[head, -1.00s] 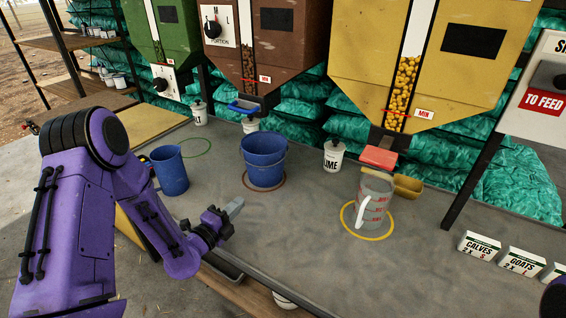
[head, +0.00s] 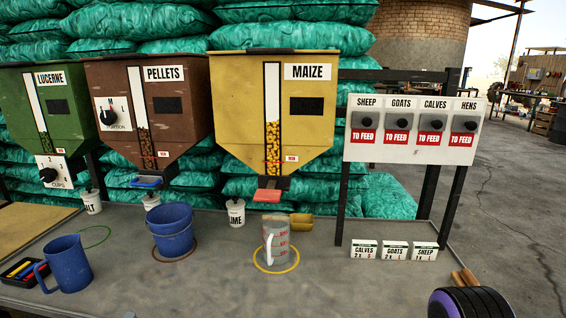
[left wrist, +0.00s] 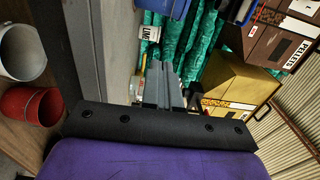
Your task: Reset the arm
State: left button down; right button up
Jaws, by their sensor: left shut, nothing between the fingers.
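My left gripper shows only in the left wrist view (left wrist: 166,85), with its two grey fingers together and nothing between them. It points past the grey bench edge towards the feed bags and hoppers, and touches no object that I can see. In the head view its arm is out of the picture. A purple and black part of my right arm (head: 470,303) shows at the lower right of the head view; the right gripper is not visible.
On the bench (head: 200,288) stand a blue jug (head: 69,268), stacked blue buckets (head: 173,232) and a measuring jug (head: 277,247) inside a yellow ring. The maize hopper (head: 240,110) hangs above. The left wrist view shows a white bucket (left wrist: 20,55) and red bucket (left wrist: 30,108).

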pick_arm(q)
jog(key=s+d+f+n+g+y+p, duration=0.1)
jog(key=s+f+n+g+y+p, duration=0.55)
jog(key=n, duration=1.55)
jog(key=s+d+f+n+g+p, duration=0.1)
jog(key=s+f+g, duration=0.1)
jog(key=s, duration=0.5)
jog(key=s+d+f+n+g+h+p, duration=0.1)
jog(key=s+d+f+g, duration=0.1)
jog(key=s, duration=0.6)
jog(key=s+d+f+n+g+p, duration=0.1)
jog(key=s+f+n+g, duration=0.1)
jog(key=s+g, duration=0.2)
jog(key=s, duration=0.3)
jog(key=shift+s+d+f+p, duration=0.3)
jog(key=shift+s+d+f, duration=0.1)
pick_arm(e)
notch_tip(320, 180, up, 10)
jog(key=shift+s, duration=0.25)
